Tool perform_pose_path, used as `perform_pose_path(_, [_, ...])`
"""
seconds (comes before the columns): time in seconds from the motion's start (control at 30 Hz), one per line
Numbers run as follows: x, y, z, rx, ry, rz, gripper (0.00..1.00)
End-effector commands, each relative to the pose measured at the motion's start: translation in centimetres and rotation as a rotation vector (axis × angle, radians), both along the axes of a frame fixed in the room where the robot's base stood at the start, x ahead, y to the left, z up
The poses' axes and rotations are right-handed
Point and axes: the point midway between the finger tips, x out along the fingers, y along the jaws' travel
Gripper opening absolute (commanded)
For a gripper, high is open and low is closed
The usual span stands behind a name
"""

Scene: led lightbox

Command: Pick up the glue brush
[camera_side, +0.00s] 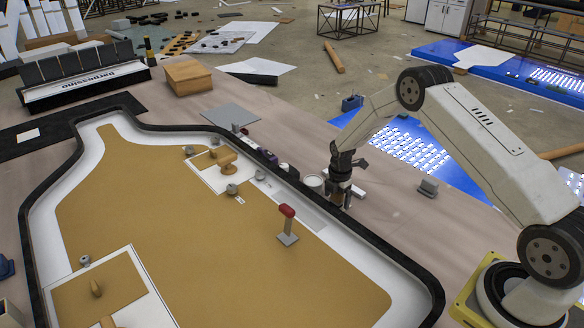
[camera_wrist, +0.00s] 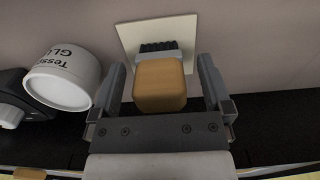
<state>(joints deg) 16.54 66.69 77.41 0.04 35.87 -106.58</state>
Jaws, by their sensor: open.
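The glue brush (camera_wrist: 160,85) has a wooden handle end, a grey band and dark bristles in the wrist view. It is at a white square plate (camera_wrist: 135,35); whether it touches the plate I cannot tell. My gripper (camera_wrist: 161,72) is open, with one finger on each side of the brush and a visible gap on both sides. In the side view my gripper (camera_side: 340,192) points down by the black rim, and it largely hides the brush. A white glue pot (camera_wrist: 62,80) with black lettering stands left of the left finger.
The pot also shows in the side view (camera_side: 313,181). A dark device (camera_wrist: 15,100) is beyond it on the left. A black rim (camera_side: 395,250) edges the tan panel (camera_side: 230,255). A small grey block (camera_side: 428,187) is to the right.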

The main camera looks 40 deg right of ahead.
Motion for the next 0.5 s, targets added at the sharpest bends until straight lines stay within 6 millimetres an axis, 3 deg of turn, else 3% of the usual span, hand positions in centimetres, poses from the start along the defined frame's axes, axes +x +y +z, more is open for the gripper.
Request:
perform_pose_path(0.3, [-0.01, 0.00, 0.04, 0.000, 0.000, 0.000, 1.00])
perform_pose_path(0.5, [-0.01, 0.00, 0.04, 0.000, 0.000, 0.000, 0.36])
